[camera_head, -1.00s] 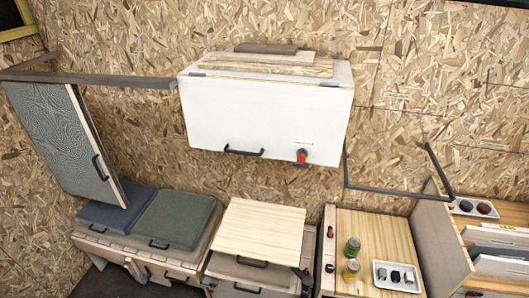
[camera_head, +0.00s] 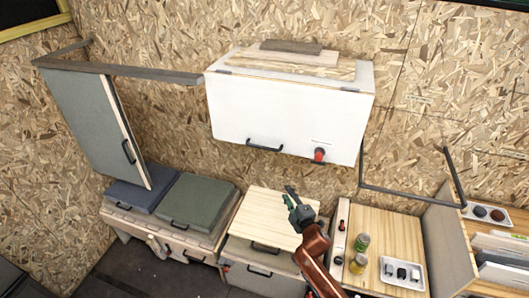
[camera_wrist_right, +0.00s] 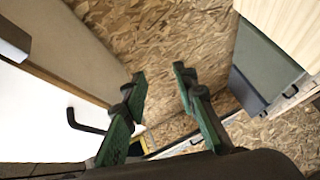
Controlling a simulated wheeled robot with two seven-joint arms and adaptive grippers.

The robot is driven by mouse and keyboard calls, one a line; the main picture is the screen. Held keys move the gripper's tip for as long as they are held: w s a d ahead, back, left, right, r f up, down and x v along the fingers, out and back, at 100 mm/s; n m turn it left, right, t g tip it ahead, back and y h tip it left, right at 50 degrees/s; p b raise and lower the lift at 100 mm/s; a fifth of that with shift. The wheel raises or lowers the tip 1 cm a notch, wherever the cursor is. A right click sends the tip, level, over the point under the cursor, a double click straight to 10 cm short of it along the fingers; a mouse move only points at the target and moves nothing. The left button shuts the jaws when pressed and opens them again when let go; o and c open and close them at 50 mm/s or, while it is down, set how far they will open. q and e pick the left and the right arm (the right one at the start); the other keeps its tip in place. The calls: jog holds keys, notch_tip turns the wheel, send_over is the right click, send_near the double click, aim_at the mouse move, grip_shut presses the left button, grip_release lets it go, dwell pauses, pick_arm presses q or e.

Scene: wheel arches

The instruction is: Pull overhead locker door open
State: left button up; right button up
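The white overhead locker (camera_head: 285,115) hangs on the chipboard wall, its front door closed. A black bar handle (camera_head: 264,148) sits along the door's lower edge, with a red knob (camera_head: 319,155) to its right. My right gripper (camera_head: 292,198) is below the locker, apart from the handle. In the right wrist view its two green fingers (camera_wrist_right: 160,72) are spread with nothing between them. The handle (camera_wrist_right: 84,122) shows there left of the fingers, on the white door (camera_wrist_right: 40,112). My left gripper is not in view.
A grey panel door (camera_head: 92,115) hangs at left under a dark rail. Space directly before the locker is free.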

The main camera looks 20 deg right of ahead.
aim_at(264, 148)
jog(key=w+a+r+n+t+y, duration=0.2)
jog(key=a+r+n, duration=0.1)
jog(key=r, duration=0.5)
jog(key=w+a+r+n+t+y, duration=0.1)
jog(key=w+a+r+n, duration=0.15)
jog(key=r, duration=0.65)
jog(key=shift+n, duration=0.35)
jog(key=p+x, duration=0.1)
jog(key=x, duration=0.6)
jog(key=shift+a+p, duration=0.15)
jog(key=shift+p, duration=0.15)
jog(key=shift+f, duration=0.1)
grip_shut()
